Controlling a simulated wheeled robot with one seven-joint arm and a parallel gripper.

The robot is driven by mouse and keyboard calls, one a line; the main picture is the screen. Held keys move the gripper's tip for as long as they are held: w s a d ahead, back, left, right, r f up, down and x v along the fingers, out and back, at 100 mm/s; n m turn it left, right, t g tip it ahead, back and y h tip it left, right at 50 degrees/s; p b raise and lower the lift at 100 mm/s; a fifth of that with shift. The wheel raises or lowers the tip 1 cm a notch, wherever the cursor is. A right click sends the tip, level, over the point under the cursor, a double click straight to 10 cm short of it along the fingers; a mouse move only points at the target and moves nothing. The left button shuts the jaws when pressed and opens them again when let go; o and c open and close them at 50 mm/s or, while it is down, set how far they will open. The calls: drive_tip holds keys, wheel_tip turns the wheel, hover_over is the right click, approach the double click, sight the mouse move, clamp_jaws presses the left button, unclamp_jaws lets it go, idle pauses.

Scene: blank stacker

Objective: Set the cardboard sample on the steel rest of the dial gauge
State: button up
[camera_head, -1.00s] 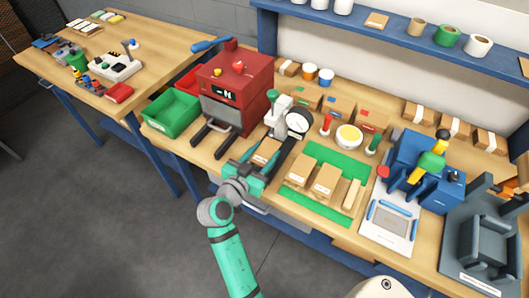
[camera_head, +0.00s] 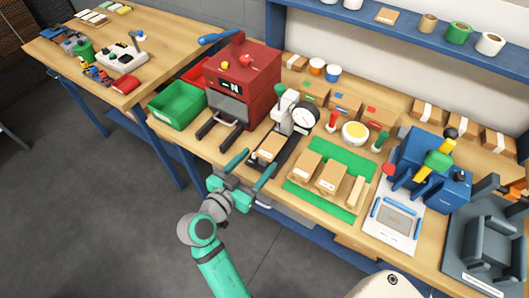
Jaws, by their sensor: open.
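The dial gauge (camera_head: 304,118) stands near the middle of the bench, with a round white face on a pale stand and a dark base. A brown cardboard sample (camera_head: 270,147) lies flat at the front of the gauge, over its base. The steel rest is hidden or too small to make out, so I cannot tell how exactly the sample sits on it. My gripper (camera_head: 250,166) is open and empty. Its two teal fingers are spread in front of the sample, at the bench's front edge, and look apart from it.
A red machine (camera_head: 243,82) with two dark forward arms stands left of the gauge. A green mat (camera_head: 351,158) with cardboard pieces lies to the right. A green bin (camera_head: 177,108) is at the left. A blue machine (camera_head: 418,165) stands further right. Floor is free in front.

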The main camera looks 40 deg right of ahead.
drive_tip(key=v, duration=0.3)
drive_tip(key=shift+s+a, duration=0.15)
drive_tip(key=shift+a, duration=0.2)
idle(0.4)
